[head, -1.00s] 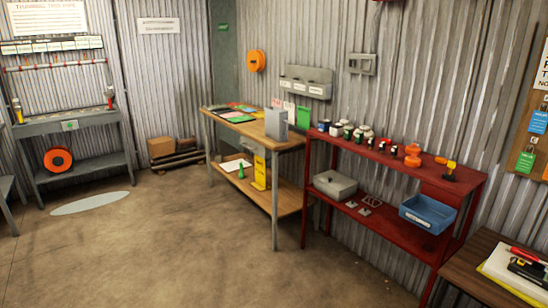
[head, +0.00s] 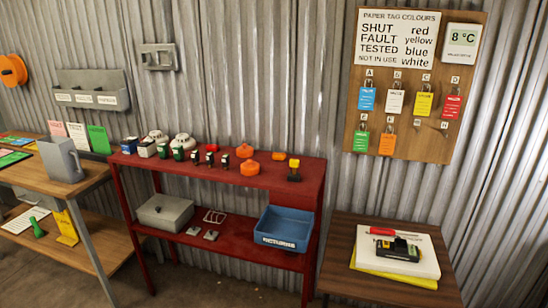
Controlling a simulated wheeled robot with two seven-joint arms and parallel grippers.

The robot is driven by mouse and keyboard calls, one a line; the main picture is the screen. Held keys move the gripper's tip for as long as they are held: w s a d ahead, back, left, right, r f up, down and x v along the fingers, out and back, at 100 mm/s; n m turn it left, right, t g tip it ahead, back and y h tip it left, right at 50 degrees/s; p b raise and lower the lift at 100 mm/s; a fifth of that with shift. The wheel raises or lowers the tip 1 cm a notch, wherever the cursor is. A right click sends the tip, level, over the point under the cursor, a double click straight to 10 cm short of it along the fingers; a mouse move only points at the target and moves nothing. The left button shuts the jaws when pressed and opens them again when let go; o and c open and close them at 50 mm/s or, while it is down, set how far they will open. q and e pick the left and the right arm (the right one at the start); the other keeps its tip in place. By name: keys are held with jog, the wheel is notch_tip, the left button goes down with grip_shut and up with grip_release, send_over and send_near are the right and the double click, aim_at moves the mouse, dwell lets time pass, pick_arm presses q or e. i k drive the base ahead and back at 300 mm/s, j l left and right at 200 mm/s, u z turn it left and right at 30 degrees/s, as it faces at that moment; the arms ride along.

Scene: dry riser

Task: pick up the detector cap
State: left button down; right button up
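No part labelled as a detector cap can be read. On the top shelf of the red rack (head: 215,181) sit two rounded orange pieces that look like caps: one nearer the front (head: 250,168) with a small knob on top, and one behind it (head: 244,151). A small orange cylinder (head: 279,156) lies to their right. White dome-shaped units (head: 184,141) stand at the left of the same shelf. Neither of my grippers is in view.
A yellow-and-black tool (head: 294,171) stands at the shelf's right end. Below are a grey box (head: 165,212) and a blue bin (head: 284,229). A wooden bench (head: 95,176) stands left, a brown table (head: 343,270) right. A tag board (head: 415,150) hangs on the wall.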

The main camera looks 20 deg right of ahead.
aim_at(249, 168)
jog(key=i+l, duration=0.1)
jog(key=i, duration=0.4)
jog(key=i+l, duration=0.1)
jog(key=i, duration=0.35)
